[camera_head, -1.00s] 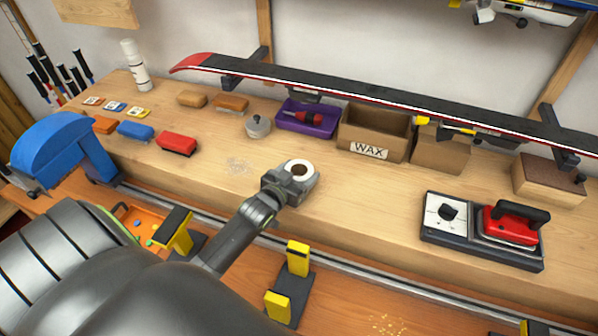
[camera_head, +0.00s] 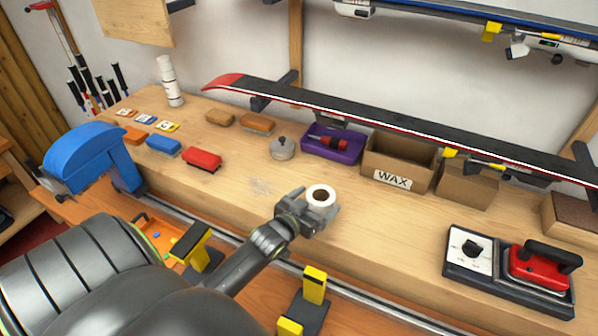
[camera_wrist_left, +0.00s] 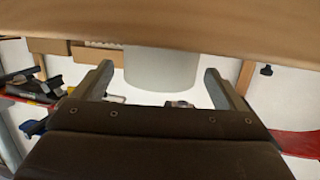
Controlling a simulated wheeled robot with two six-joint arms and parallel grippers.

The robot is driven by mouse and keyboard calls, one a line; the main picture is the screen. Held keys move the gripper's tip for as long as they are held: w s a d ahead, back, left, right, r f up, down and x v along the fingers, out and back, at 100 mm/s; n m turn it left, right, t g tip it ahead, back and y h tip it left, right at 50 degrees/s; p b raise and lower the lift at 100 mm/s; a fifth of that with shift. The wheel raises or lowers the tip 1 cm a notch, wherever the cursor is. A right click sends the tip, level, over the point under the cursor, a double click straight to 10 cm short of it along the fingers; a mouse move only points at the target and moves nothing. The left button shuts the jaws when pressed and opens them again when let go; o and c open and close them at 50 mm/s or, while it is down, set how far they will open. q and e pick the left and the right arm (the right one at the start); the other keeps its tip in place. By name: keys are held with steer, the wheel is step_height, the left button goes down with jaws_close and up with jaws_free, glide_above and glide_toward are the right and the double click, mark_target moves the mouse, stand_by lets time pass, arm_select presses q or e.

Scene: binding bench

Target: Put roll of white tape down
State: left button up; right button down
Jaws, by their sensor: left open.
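The roll of white tape (camera_head: 321,195) is a short white ring with a dark brown core, upright on its flat side at the front part of the wooden bench (camera_head: 225,184). In the left wrist view, its pale side (camera_wrist_left: 161,69) meets the bench surface, which shows at the top. My left gripper (camera_head: 318,210) is open around the roll. Its two fingers stand on either side, with a gap to the roll on each side in the wrist view (camera_wrist_left: 158,82). My right gripper is not in view.
A black waxing iron with red body (camera_head: 540,268) stands at the right. A WAX box (camera_head: 394,181), purple tray (camera_head: 347,154) and grey lidded pot (camera_head: 283,151) stand behind the roll. Brushes (camera_head: 202,158) lie left. A ski (camera_head: 400,125) hangs above. The bench around the roll is clear.

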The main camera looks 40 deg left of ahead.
arm_select(q)
steer(key=b+v, duration=0.1)
steer(key=v, duration=0.8)
steer(key=shift+s, duration=0.15)
